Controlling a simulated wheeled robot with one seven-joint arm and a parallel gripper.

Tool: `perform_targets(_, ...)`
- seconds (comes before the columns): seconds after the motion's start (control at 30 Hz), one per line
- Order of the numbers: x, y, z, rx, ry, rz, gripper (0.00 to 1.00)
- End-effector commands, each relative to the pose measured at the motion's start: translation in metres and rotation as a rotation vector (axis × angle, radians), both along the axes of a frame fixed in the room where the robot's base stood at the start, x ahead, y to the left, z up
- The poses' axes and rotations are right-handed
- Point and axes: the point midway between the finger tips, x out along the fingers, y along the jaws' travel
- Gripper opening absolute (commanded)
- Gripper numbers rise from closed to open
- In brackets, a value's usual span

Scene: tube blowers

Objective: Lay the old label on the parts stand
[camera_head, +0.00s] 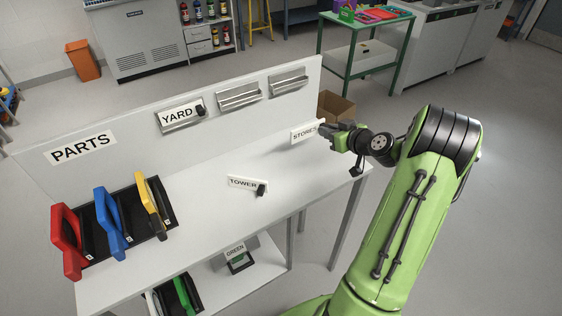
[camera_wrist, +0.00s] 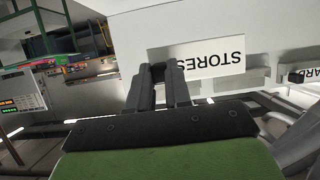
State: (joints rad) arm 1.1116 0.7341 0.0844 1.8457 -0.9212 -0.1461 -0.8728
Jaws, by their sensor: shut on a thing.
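My gripper (camera_head: 328,137) is shut on a white label reading STORES (camera_head: 302,133). It holds the label by one end, over the right end of the parts stand (camera_head: 215,215), in front of its upright panel. In the wrist view the fingers (camera_wrist: 173,72) are at the label's edge and the word STORES (camera_wrist: 222,58) shows upside down. A second label, TOWER (camera_head: 241,182), lies on the stand's top with a dark piece at its right end. A YARD label (camera_head: 176,116) sits in the left holder on the panel. No label in view is marked old.
Two more metal holders, one middle (camera_head: 239,95) and one right (camera_head: 288,79), show no label. Red (camera_head: 66,240), blue (camera_head: 111,222) and yellow (camera_head: 150,205) blowers stand in a black rack at left. The stand's top is clear around TOWER. A cardboard box (camera_head: 336,106) stands behind.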

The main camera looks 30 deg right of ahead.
Motion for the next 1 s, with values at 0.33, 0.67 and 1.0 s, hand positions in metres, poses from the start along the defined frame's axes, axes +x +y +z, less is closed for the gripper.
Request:
perform_targets(0.33, 0.0, 0.0, -0.065, 0.003, 0.0, -0.001, 0.0)
perform_targets(0.67, 0.0, 0.0, -0.1, 0.0, -0.001, -0.002, 0.0)
perform_targets(1.0, 0.0, 0.0, -0.103, 0.001, 0.0, -0.001, 0.3)
